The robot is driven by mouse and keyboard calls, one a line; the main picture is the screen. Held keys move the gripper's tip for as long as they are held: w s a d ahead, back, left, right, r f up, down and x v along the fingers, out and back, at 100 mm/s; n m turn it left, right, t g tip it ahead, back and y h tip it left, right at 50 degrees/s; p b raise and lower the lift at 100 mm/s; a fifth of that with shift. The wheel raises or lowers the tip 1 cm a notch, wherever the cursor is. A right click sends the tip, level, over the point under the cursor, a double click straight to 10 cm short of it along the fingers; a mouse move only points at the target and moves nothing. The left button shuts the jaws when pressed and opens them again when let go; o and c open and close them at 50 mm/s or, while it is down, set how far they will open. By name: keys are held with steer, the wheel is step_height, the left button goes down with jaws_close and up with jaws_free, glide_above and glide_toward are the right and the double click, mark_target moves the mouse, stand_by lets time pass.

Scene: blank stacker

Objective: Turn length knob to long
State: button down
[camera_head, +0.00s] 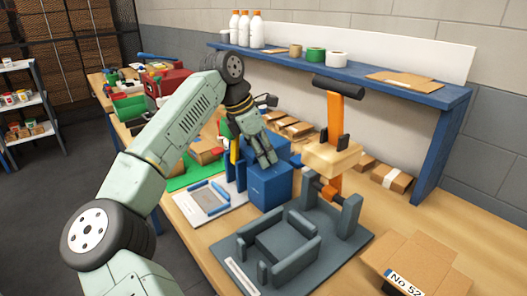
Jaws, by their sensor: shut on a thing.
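A blue block-shaped machine (270,188) stands on the wooden bench near the middle of the view. My gripper (267,160) reaches down from the upper left to the top of this machine. Its fingers are shut at the machine's upper face, on what seems to be the length knob. The knob itself is hidden by the fingers or too small to make out, so its setting cannot be read.
A dark grey fixture (308,242) stands in front of the blue machine. An orange post with a tan block (331,158) rises to the right. A cardboard box (418,268) sits at the front right. A blue shelf (385,82) runs along the wall behind.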

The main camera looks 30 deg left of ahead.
stand_by(0.4)
steer(key=c, duration=1.3)
jaws_free()
steer(key=v, duration=0.8)
